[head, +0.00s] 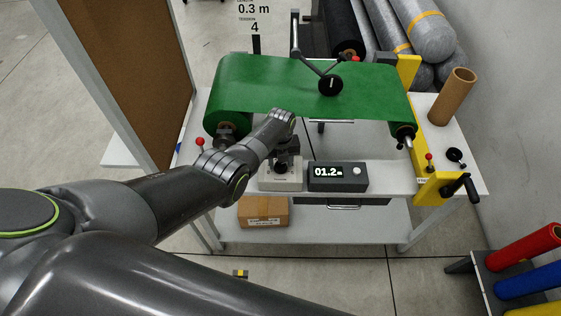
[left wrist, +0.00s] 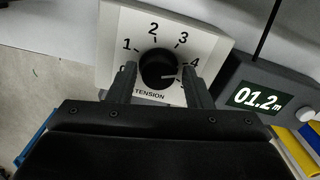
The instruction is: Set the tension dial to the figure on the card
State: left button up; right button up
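The card (head: 254,14) at the top of the head view reads 0.3 m and, below it, tension 4. The tension dial is a black knob (left wrist: 158,67) on a pale box (head: 281,178), ringed by printed figures. Its white mark points right, seemingly between the 4 and the partly hidden 5. My left gripper (left wrist: 160,72) is over the box, with one finger on each side of the knob. Gaps show between the fingers and the knob, so it looks open around it. In the head view my left gripper (head: 284,160) hides the knob. My right gripper is not in view.
A dark display unit (head: 338,177) reading 01.2 m stands just right of the dial box. The green roll sheet (head: 290,88) spans the bench behind, with a crank arm above. A cardboard box (head: 263,212) sits on the lower shelf. A yellow bracket (head: 432,186) stands at the right.

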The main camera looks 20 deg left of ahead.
aim_at(280, 164)
pick_arm(q)
jog(key=shift+o, duration=0.9)
jog(key=shift+s, duration=0.1)
notch_tip(280, 164, up, 17)
jog(key=b, duration=0.2)
jog(key=shift+r, duration=0.2)
jog(key=shift+f, duration=0.1)
